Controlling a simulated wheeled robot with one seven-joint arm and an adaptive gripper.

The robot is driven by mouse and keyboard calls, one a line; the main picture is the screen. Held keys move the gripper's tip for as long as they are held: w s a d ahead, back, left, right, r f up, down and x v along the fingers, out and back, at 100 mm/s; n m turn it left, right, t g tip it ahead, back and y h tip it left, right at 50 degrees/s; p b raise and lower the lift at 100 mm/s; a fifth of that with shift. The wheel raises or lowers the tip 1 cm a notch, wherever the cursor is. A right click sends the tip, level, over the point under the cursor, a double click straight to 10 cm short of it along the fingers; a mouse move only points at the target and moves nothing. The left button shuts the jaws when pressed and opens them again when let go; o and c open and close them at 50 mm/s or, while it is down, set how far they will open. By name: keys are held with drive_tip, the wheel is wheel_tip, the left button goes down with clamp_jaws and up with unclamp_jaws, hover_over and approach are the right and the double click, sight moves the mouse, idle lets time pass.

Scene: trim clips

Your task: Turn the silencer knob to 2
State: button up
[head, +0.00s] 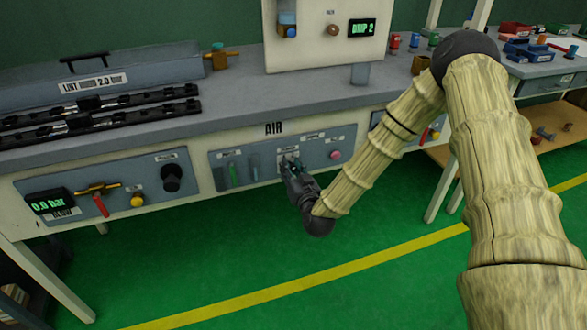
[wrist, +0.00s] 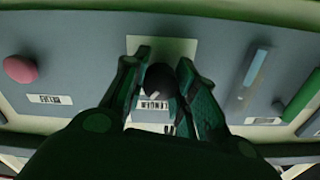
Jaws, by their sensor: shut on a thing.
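In the wrist view, a small round black knob (wrist: 158,80) with a pale mark sits on a light plate (wrist: 178,47) of the grey panel. My gripper (wrist: 163,64) has one finger on each side of it and is shut on it. The setting the mark points at and the small label by it are too small to read. In the head view, my gripper (head: 289,164) reaches the middle panel (head: 222,172) under the AIR sign, and its fingers hide the knob.
A pink button (head: 335,155) is right of my gripper and sliders (head: 233,174) are left of it. The left panel has a black knob (head: 172,178), a red-handled valve (head: 99,200), a yellow knob (head: 137,200) and a "0.0 bar" display (head: 50,201). Green floor (head: 330,253) in front is clear.

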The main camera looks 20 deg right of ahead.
drive_tip(key=shift+s+f, duration=0.1)
drive_tip(key=shift+f, duration=0.15)
idle(0.7)
drive_tip(key=o, duration=1)
drive_tip(key=shift+c, duration=0.2)
drive_tip(key=shift+o, duration=0.5)
drive_tip(key=shift+r, duration=0.15)
drive_tip(key=s, duration=1.2)
drive_tip(key=shift+d, duration=0.2)
